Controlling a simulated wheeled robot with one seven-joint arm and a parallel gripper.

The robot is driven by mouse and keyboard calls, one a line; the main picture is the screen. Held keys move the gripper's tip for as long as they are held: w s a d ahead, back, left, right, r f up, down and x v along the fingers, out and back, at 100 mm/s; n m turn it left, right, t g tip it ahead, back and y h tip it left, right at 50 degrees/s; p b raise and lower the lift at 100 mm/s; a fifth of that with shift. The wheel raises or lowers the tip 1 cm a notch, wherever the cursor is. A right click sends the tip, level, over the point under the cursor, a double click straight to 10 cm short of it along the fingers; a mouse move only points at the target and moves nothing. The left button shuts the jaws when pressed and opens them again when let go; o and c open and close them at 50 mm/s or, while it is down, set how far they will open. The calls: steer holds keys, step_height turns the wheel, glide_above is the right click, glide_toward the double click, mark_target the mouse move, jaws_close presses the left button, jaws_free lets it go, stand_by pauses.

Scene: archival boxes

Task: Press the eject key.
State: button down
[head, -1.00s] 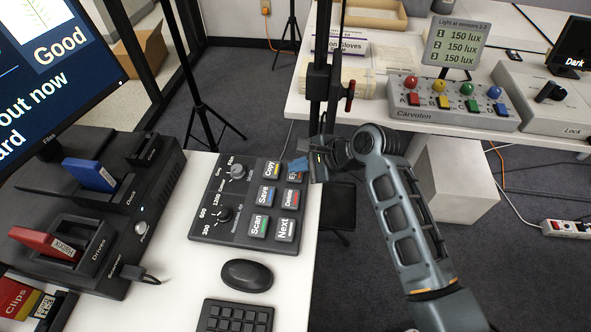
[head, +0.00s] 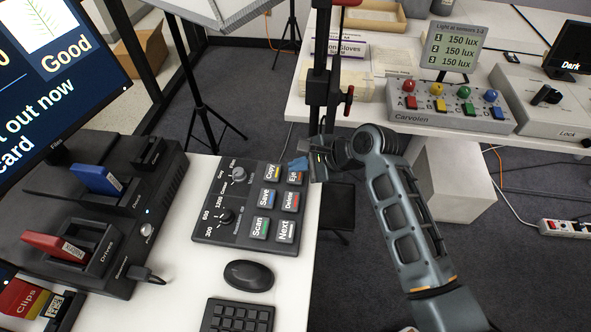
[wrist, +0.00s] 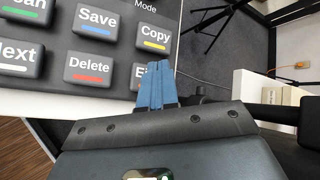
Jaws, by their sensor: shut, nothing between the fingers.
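In the wrist view the eject key (wrist: 138,76) is partly covered by my blue fingertips. My gripper (head: 297,163) is shut and empty, its fingertips together over the right part of the eject key. It also shows in the wrist view (wrist: 157,66). I cannot tell whether the tips touch the key.
Copy (head: 272,172), Save (head: 268,198) and Delete (head: 291,202) keys sit close around. A black mouse (head: 248,275) and a keypad (head: 237,316) lie in front. A drive dock (head: 140,235) stands left. Open floor lies right of the white desk.

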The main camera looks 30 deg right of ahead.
mark_target(299, 177)
stand_by(0.3)
step_height(299, 177, up, 5)
steer(key=p, duration=0.5)
stand_by(0.8)
